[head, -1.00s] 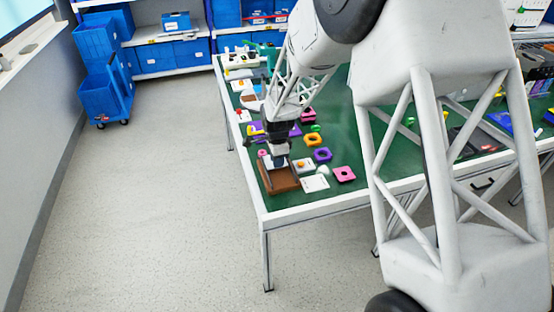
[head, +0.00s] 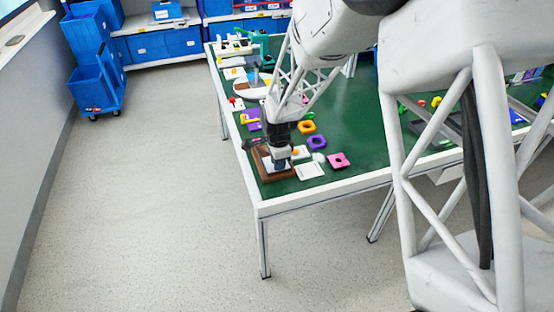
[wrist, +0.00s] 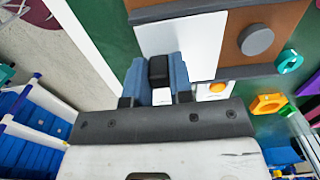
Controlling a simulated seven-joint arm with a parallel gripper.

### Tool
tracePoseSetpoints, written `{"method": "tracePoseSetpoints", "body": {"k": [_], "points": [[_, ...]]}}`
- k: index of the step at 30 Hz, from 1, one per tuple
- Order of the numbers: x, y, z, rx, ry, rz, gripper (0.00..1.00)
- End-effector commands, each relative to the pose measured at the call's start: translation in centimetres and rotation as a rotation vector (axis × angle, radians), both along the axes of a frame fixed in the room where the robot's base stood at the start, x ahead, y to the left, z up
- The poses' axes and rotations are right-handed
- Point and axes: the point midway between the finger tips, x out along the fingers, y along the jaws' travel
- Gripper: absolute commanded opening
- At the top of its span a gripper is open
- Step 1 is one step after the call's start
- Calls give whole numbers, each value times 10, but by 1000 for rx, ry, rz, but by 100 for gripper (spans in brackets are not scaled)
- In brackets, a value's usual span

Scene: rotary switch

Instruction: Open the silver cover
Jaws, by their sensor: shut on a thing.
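A brown box (head: 264,172) with raised dark edges sits at the near left corner of the green table. In the wrist view its brown board (wrist: 288,22) carries a round grey knob (wrist: 255,40). A pale silver panel, seemingly the silver cover (wrist: 200,42), lies beside the knob across part of the board. My gripper (wrist: 158,72) has its two blue fingers closed around a small black block, seemingly the cover's handle (wrist: 158,68). In the head view my gripper (head: 281,163) points down at the box and hides much of it. The cover's exact tilt cannot be told.
A white plate (head: 309,170), a pink piece (head: 339,160), a purple ring (head: 317,142) and an orange ring (head: 307,127) lie right of the box. The floor left of the table is clear. Blue bins (head: 95,85) stand at the back left.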

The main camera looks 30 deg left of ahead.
Motion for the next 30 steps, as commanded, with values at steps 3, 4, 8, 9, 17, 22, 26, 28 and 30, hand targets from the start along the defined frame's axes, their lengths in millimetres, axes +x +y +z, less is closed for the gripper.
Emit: {"method": "tracePoseSetpoints", "body": {"k": [3,4,8,9,17,22,26,28,30], "points": [[0,0,0,0,0,0,0],[0,0,0,0,0,0,0],[0,0,0,0,0,0,41],[0,0,0,0,0,0,47],[0,0,0,0,0,0,47],[0,0,4,1,-1,0,47],[1,1,14,1,-1,0,47],[0,0,21,1,-1,0,47],[1,0,29,1,-1,0,47]]}}
